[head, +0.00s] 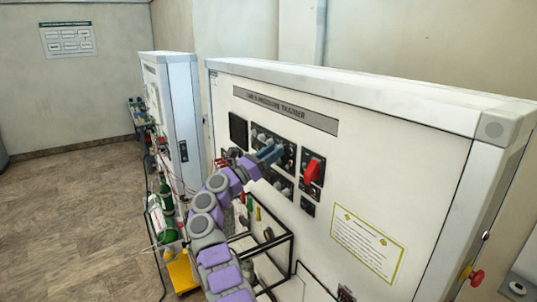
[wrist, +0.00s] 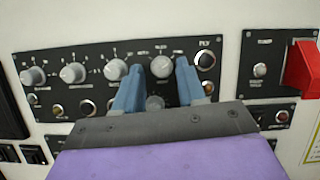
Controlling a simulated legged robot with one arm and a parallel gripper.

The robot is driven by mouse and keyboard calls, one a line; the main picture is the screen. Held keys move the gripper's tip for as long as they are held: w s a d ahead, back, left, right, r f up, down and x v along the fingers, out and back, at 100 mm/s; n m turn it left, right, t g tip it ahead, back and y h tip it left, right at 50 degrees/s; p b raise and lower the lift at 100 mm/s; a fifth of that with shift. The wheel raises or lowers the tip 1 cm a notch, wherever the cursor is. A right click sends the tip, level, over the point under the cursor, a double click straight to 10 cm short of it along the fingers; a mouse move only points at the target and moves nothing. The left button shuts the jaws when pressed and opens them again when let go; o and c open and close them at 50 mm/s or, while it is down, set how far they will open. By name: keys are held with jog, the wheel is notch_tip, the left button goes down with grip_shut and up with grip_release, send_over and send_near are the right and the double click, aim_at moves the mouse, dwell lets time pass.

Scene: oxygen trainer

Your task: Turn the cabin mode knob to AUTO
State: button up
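A black control panel (wrist: 100,50) on the white trainer cabinet carries a row of grey-white round knobs. Another round knob or button (wrist: 155,103) shows lower down between the fingers. The small labels are too blurred to read, so AUTO and the pointer setting cannot be made out. In the head view my gripper (head: 268,154) covers part of the panel.
A red lever or guard (wrist: 303,70) on a separate black panel juts out to the right. More knobs stand left of my fingers, including the near one (wrist: 116,69). In the head view, a dark frame (head: 270,240) stands below the panel, in front of the cabinet (head: 420,170).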

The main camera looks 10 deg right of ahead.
jog(key=shift+d, duration=0.25)
jog(key=shift+c, duration=1.4)
jog(key=shift+a, duration=0.25)
grip_shut()
